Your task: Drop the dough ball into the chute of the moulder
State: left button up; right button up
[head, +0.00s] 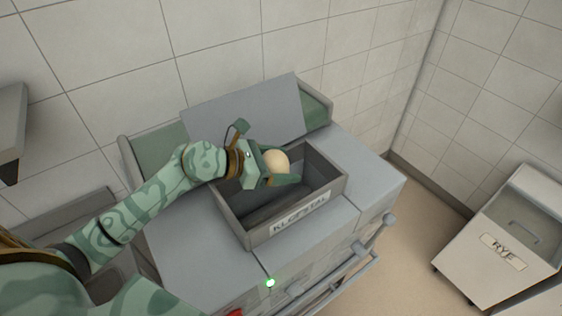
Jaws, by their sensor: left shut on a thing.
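The dough ball (276,161) is pale and round. My left gripper (279,170) is shut on it and holds it over the far part of the moulder's chute. The chute (230,216) is an open grey box with a label reading KLOPSTAL on its front wall, set on top of the moulder (376,180). The inside of the chute looks dark and empty where it shows; my gripper hides part of it. My right gripper is out of view.
A tilted grey panel and a green belt (317,107) lie behind the chute. Rails and handles (360,247) run along the front. A green light (270,282) glows at the front edge. A bin labelled RYE (500,249) stands on the floor at right.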

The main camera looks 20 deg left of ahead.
pick_arm(q)
jog(key=o, duration=0.9)
jog(key=shift+s+r, duration=0.1)
jog(key=shift+o, duration=1.2)
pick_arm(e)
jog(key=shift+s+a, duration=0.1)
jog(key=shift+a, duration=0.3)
pick_arm(q)
jog(key=b+v, duration=0.2)
jog(key=v, duration=1.4)
jog(key=shift+a+b, duration=0.15)
jog(key=shift+b, duration=0.2)
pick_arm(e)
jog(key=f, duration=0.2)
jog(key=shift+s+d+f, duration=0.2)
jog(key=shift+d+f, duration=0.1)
pick_arm(q)
jog(key=shift+s, duration=0.1)
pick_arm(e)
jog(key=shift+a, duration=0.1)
